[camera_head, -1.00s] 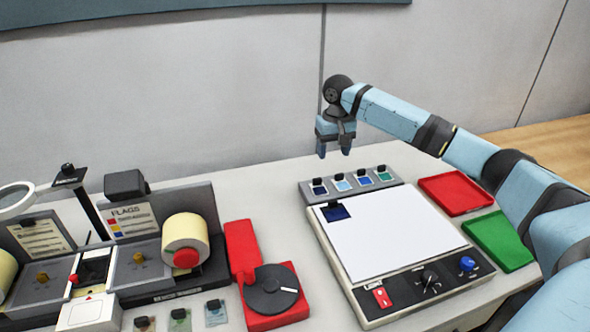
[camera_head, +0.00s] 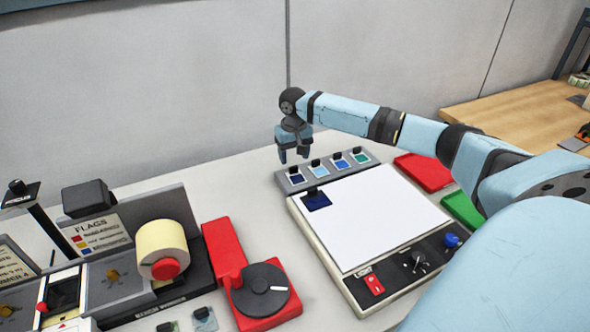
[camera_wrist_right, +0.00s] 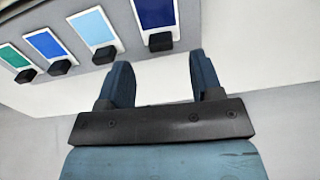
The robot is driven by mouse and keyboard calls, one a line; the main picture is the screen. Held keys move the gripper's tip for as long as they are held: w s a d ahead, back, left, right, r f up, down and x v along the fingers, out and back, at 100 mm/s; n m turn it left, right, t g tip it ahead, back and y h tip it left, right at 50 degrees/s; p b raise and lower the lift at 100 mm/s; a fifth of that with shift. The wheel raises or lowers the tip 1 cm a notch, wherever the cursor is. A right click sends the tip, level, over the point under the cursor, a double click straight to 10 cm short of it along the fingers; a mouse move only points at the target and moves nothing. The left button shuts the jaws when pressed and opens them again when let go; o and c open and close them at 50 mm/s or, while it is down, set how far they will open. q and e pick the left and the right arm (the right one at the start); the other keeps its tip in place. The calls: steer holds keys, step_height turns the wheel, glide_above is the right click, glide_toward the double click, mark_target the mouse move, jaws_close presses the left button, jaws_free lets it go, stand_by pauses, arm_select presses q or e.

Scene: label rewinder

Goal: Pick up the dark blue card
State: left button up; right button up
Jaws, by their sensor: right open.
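A dark blue card (camera_head: 297,178) with a black tab stands in the left slot of a grey card rack (camera_head: 330,173). In the right wrist view the same card (camera_wrist_right: 155,12) shows at the top, its black tab (camera_wrist_right: 160,41) between the lines of the fingers. My right gripper (camera_head: 294,154) is open and empty, just above and behind the rack's left end. Its two fingers (camera_wrist_right: 163,78) are apart and clear of the card in the wrist view. A second dark blue piece (camera_head: 316,200) lies on the upper left corner of the white light panel. My left gripper is out of view.
Light blue (camera_head: 319,169), blue (camera_head: 340,163) and green (camera_head: 360,157) cards stand beside it in the rack. The light panel (camera_head: 375,220) lies in front. Red (camera_head: 424,171) and green (camera_head: 462,209) trays are at right. A red turntable device (camera_head: 262,290) is at left.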

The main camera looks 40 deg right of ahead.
mark_target(296, 175)
step_height(296, 175, down, 5)
steer(key=shift+w+r, duration=0.15)
steer(key=c, duration=1)
steer(key=shift+r, duration=0.2)
